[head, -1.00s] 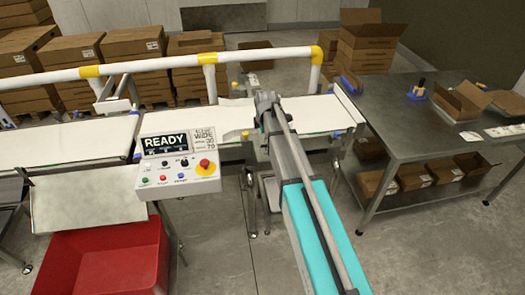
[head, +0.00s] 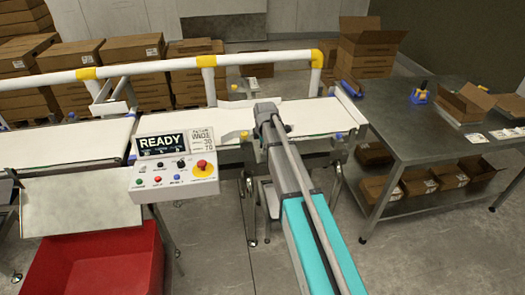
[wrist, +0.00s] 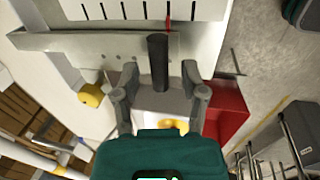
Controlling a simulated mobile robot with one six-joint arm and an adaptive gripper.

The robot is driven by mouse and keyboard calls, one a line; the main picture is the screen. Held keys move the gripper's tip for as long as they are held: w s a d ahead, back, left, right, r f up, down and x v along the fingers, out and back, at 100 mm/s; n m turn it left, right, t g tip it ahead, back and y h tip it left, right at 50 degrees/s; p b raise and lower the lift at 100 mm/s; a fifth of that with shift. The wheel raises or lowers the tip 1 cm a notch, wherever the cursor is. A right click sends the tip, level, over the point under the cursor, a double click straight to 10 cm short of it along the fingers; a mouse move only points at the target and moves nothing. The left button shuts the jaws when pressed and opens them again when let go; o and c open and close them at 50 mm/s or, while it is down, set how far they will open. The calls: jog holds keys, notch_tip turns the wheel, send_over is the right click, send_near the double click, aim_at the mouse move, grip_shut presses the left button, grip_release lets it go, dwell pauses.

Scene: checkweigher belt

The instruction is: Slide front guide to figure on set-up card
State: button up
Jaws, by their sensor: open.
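In the wrist view my gripper (wrist: 160,78) is open, with one finger on each side of a dark upright post (wrist: 158,62). I cannot tell whether either finger touches it. The post stands by a grey metal guide bar (wrist: 85,45), beside a white plate with black scale marks (wrist: 130,10) and a red mark (wrist: 168,22). In the head view my gripper is over the belt (head: 306,115), mostly hidden by my own arm. The set-up card (head: 203,140) is at the right of the control panel (head: 160,178); it reads "WIDE", with small figures that look like 30 and 70.
The panel display reads READY, with a red stop button (head: 202,165) near my arm. A white rail with yellow joints (head: 207,61) runs behind the belt. A steel table (head: 400,125) stands right, a red bin (head: 95,265) front left. Cartons (head: 75,58) are stacked behind.

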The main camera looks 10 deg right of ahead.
jog(key=shift+f, duration=0.3)
grip_shut()
dwell(0.3)
